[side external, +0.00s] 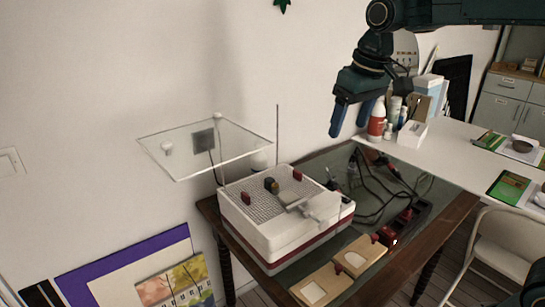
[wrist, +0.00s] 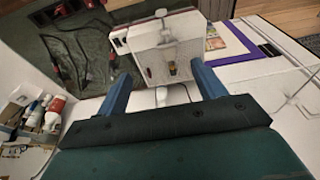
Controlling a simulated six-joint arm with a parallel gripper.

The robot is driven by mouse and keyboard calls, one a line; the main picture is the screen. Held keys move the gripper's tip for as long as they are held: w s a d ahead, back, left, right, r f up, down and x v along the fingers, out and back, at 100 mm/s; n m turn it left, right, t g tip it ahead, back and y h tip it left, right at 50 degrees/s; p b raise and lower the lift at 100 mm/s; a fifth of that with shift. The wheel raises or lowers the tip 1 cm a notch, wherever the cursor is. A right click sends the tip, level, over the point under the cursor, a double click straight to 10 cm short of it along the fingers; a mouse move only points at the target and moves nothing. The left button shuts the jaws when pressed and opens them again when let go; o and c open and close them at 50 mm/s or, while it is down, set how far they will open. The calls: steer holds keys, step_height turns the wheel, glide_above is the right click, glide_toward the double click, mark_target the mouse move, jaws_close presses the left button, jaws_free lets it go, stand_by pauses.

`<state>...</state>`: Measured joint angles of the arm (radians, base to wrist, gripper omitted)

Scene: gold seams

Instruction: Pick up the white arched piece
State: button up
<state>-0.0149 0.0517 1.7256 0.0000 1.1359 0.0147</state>
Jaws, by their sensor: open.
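A white, rounded piece (side external: 322,207), which may be the arched piece, sits at the front right corner of the white box (side external: 262,228). Its arch is too small to make out clearly. My gripper (side external: 350,118) is high above the table, up and to the right of the box, apart from everything and empty. In the wrist view its two blue fingers (wrist: 160,85) stand wide apart, with the white box (wrist: 168,50) beyond them. A small pale shape at the box's far edge in the wrist view (wrist: 161,13) may be the same piece.
Red pieces (side external: 299,174) and a black-and-yellow piece (side external: 271,185) stand on the box's perforated top. Wooden frames (side external: 322,286), a dark red-buttoned block (side external: 405,224) and cables (side external: 375,190) lie on the table. Bottles (side external: 377,120) stand on the white counter.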

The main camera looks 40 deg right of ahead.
steer(key=w+f+g, duration=0.1)
steer(key=w+f, duration=0.5)
steer(key=w, duration=0.2)
steer(key=w+a+f+g, duration=0.1)
steer(key=w+f, duration=0.6)
steer(key=w, duration=0.2)
steer(key=shift+w+g, duration=0.3)
glide_above(286, 195)
steer(key=shift+w+d+f, duration=0.1)
steer(key=shift+d+f, duration=0.05)
steer(key=shift+f, duration=2)
steer(key=shift+w+d+f, duration=0.1)
steer(key=shift+f, duration=2)
steer(key=shift+s+a+f, duration=0.1)
steer(key=shift+f, duration=1.2)
steer(key=shift+s+a+f, duration=0.1)
steer(key=shift+f, duration=1.2)
